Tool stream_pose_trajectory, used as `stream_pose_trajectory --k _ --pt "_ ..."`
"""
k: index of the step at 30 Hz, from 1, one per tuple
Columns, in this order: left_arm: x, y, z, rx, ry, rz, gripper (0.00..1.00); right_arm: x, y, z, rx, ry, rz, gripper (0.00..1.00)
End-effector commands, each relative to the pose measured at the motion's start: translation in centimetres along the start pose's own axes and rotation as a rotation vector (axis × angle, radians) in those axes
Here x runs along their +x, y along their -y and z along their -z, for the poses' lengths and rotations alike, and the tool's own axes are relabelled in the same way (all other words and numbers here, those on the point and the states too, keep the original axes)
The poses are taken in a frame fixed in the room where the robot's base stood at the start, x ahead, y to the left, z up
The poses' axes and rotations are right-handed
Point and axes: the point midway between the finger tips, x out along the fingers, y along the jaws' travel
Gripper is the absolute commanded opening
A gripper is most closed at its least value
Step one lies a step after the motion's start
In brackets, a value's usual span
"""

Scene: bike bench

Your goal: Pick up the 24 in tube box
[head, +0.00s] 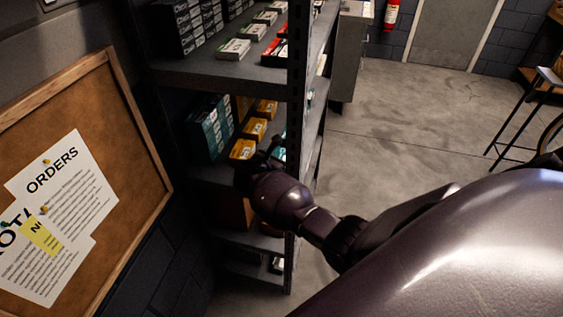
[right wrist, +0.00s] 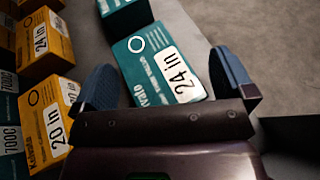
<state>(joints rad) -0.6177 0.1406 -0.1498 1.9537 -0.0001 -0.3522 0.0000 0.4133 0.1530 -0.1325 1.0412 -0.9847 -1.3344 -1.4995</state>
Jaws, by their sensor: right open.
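In the right wrist view, a teal box labelled "24 in" (right wrist: 150,62) lies at an angle between the two blue fingers of my right gripper (right wrist: 162,66). The fingers are apart, one on each side of the box; I cannot tell whether either touches it. In the head view my right gripper (head: 264,157) reaches into the middle level of the dark shelf rack, and my arm hides what is in front of it. My left gripper is not in view.
A yellow "20 in" box (right wrist: 52,118) is close outside the left finger, with dark "700C" boxes (right wrist: 9,125) beyond it. Another teal box (right wrist: 124,12) is behind the first. The rack's upright post (head: 297,110) is close beside my gripper. Open floor (head: 400,125) lies right.

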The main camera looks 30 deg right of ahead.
Motion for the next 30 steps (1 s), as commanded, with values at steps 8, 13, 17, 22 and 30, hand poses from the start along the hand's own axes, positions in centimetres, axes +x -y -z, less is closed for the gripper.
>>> stream_pose_trajectory --k 8,13,17,22,30 --pt "0.0 0.0 -0.1 0.000 0.001 0.000 0.43 0.0 0.0 0.0 0.000 0.000 0.000 0.72" --pt "0.0 0.0 -0.1 0.000 0.001 0.000 0.43 -0.1 0.0 0.0 0.000 0.000 0.000 0.46" --pt "0.0 0.0 -0.1 0.000 0.001 0.000 0.43 -0.1 0.0 0.0 0.000 0.000 0.000 0.38" --pt "0.0 0.0 -0.1 0.000 0.001 0.000 0.43 -0.1 0.0 -0.1 0.000 0.000 0.000 0.38" --pt "0.1 0.0 -0.2 0.000 -0.001 0.000 0.43 -1.0 0.0 -2.3 0.004 0.002 -0.002 0.38"
